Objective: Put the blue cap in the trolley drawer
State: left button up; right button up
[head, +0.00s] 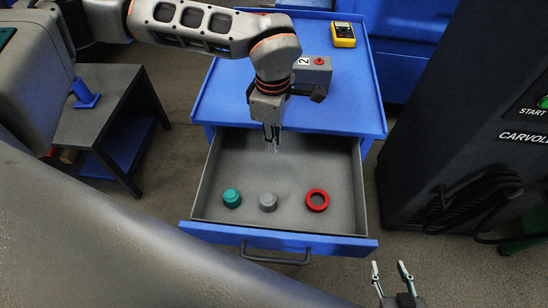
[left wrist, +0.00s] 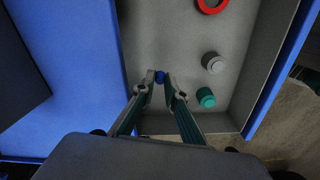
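The blue cap (left wrist: 160,77) shows as a small blue patch between the fingertips of my left gripper (left wrist: 159,80) in the left wrist view; the fingers hide its sides. My left gripper (head: 272,143) points down over the back part of the open trolley drawer (head: 330,155) in the head view, where I cannot make out the cap. The fingers appear closed on it. How far the cap is above the drawer floor is hard to tell. My right gripper (head: 392,279) is open and empty at the lower right, outside the drawer.
A teal cap (head: 232,198), a grey cap (head: 268,202) and a red ring (head: 317,201) lie near the drawer's front. A grey box marked 2 (head: 318,68) and a yellow meter (head: 343,35) stand on the blue trolley top (head: 225,100). A dark machine (head: 450,130) stands to the right.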

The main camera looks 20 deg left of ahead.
aim_at(273, 166)
pick_arm(q)
notch_tip(273, 166, down, 3)
jog(key=shift+f, duration=0.5)
notch_tip(273, 166, down, 4)
jog(key=shift+f+b, duration=0.1)
jog(key=shift+b, duration=0.4)
jog(key=shift+o, duration=0.8)
jog(key=shift+f, duration=0.1)
jog(key=o, duration=0.4)
jog(key=shift+o, duration=0.2)
